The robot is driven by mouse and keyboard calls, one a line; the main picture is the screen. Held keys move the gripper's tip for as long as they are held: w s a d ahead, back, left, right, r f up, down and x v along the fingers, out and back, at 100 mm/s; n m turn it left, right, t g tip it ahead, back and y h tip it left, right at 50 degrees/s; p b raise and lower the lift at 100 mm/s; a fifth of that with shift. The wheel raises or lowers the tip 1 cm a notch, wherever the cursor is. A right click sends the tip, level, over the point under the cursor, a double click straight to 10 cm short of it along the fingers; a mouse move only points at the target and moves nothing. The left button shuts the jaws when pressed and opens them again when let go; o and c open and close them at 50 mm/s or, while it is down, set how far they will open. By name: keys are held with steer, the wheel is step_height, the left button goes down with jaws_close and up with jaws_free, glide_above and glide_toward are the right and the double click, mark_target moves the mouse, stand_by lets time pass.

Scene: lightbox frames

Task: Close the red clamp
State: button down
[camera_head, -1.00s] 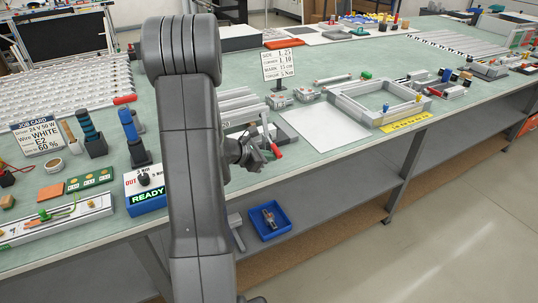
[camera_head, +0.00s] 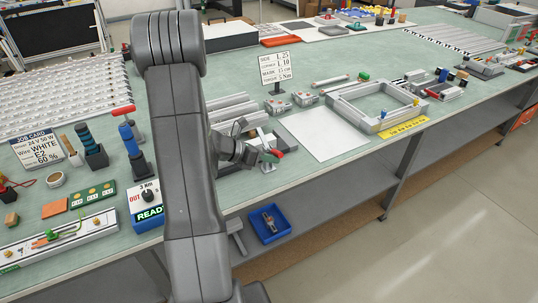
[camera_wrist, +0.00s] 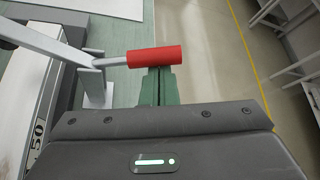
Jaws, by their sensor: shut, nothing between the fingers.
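The red clamp's handle (camera_head: 278,153) is at the front edge of the bench in the head view, just right of my gripper (camera_head: 267,158). In the wrist view the red grip (camera_wrist: 155,56) lies crosswise at the tips of my gripper's green fingers (camera_wrist: 157,84). A thin metal rod joins the grip to a grey lever bar (camera_wrist: 50,44) and bracket on the left. My gripper is shut and empty, its fingers together. I cannot tell whether the fingertips touch the grip. My arm and wrist hide part of the clamp in the head view.
A white sheet (camera_head: 325,135) and a grey frame (camera_head: 345,100) lie right of the clamp. A sign stand (camera_head: 275,70) stands behind it. A blue bin (camera_head: 285,232) sits on the lower shelf. The floor in front is clear.

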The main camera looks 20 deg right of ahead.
steer(key=shift+w+r, duration=0.45)
steer(key=shift+r, duration=0.35)
steer(key=shift+w+r, duration=0.45)
steer(key=shift+r, duration=0.35)
steer(key=shift+w+r, duration=0.15)
steer(key=shift+r, duration=0.05)
